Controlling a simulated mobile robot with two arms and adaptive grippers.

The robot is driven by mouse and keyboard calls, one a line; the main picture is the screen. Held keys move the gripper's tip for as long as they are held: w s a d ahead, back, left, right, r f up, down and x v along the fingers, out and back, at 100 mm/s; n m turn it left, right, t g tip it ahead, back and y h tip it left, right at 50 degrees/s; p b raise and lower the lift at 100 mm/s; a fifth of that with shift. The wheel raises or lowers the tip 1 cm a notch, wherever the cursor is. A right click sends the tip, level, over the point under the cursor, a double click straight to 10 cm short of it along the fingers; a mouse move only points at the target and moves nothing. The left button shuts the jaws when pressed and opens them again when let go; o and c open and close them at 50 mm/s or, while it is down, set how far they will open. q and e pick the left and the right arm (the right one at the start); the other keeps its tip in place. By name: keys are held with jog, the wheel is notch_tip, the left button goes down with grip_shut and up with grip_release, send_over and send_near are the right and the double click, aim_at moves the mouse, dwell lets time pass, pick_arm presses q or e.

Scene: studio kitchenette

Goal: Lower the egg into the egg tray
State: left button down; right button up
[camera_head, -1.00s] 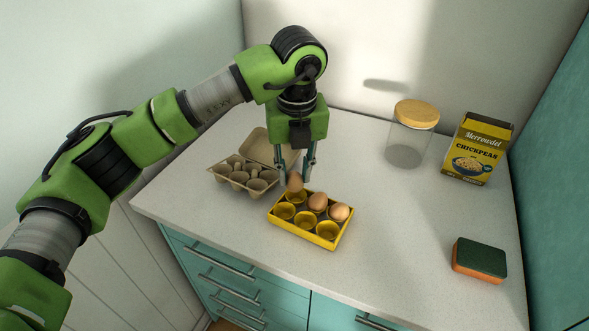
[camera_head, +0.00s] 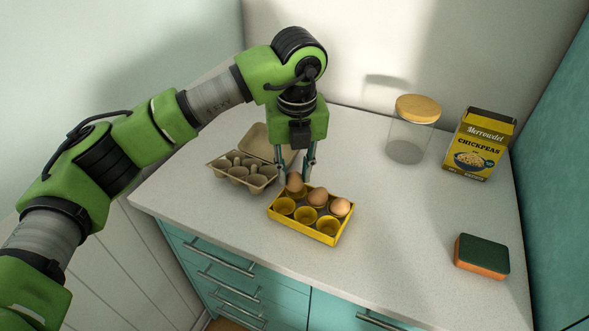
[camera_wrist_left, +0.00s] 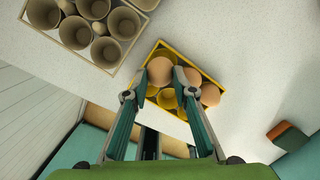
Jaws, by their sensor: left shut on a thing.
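The yellow egg tray (camera_head: 303,230) stands on the counter, and its corner also shows in the left wrist view (camera_wrist_left: 160,45). My left gripper (camera_head: 297,184) points down over its back left cup and is shut on a brown egg (camera_head: 294,183). The egg also shows between the fingertips in the left wrist view (camera_wrist_left: 160,70). It is at or just above the cup; contact with the cup is hard to tell. Two more brown eggs (camera_head: 318,196) (camera_head: 341,207) sit in the other back cups. The front cups are empty. My right gripper is not in view.
An open grey egg carton (camera_head: 243,180), empty, stands left of the tray, close to the gripper. A glass jar (camera_head: 407,143) with a wooden lid and a chickpeas box (camera_head: 479,145) stand at the back right. A sponge (camera_head: 481,257) lies at the right. The counter between is clear.

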pick_arm(q)
jog(key=shift+f+b, duration=0.75)
jog(key=shift+f, duration=0.2)
dwell(0.3)
jog(key=c, duration=1.6)
grip_release()
jog(key=shift+r, duration=0.15)
